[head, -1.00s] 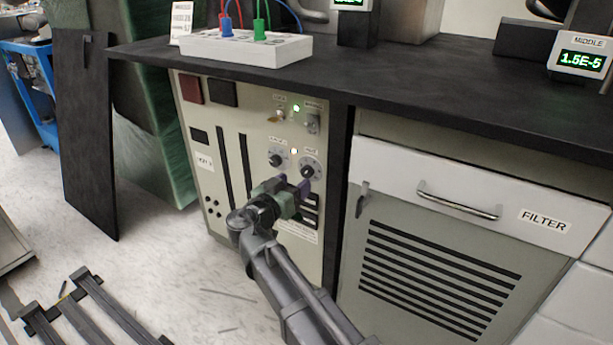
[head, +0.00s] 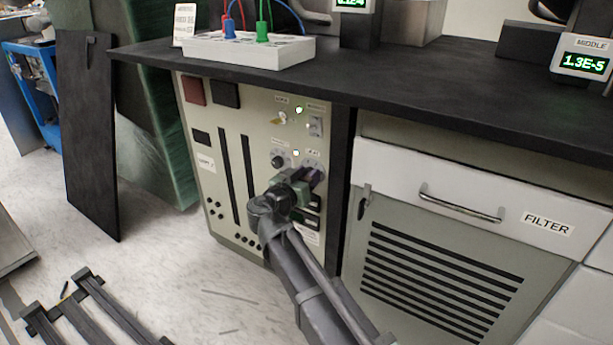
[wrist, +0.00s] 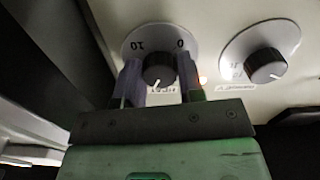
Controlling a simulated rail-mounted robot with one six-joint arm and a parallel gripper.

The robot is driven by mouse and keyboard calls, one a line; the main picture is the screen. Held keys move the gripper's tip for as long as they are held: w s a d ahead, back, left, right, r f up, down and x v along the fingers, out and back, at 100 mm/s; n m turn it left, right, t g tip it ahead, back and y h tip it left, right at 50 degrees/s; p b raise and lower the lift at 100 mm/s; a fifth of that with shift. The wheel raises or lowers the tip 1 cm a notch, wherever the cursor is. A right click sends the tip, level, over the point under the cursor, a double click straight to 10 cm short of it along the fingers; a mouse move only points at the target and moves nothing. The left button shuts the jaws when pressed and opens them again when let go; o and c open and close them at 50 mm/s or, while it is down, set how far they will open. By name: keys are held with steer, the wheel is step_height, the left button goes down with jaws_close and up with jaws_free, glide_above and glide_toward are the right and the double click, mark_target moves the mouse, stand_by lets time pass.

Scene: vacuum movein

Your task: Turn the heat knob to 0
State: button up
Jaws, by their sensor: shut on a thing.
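The heat knob (wrist: 158,69) is a dark round knob on a pale dial, marked 10 and 0, on the beige control panel (head: 262,120). The wrist view shows it upside down, with a pale pointer mark towards the HEAT label below it. My gripper (wrist: 160,77) has one finger on each side of the knob and is shut on it. In the head view my gripper (head: 314,177) is against the panel and covers most of the heat dial.
A second knob (wrist: 266,66) sits beside the heat dial; it also shows in the head view (head: 278,161). Switches (head: 315,126) are above. The dark bench top (head: 420,110) overhangs the panel. A FILTER drawer (head: 480,200) is to the right.

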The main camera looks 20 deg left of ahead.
steer(key=shift+n, duration=16.2)
steer(key=o, duration=0.9)
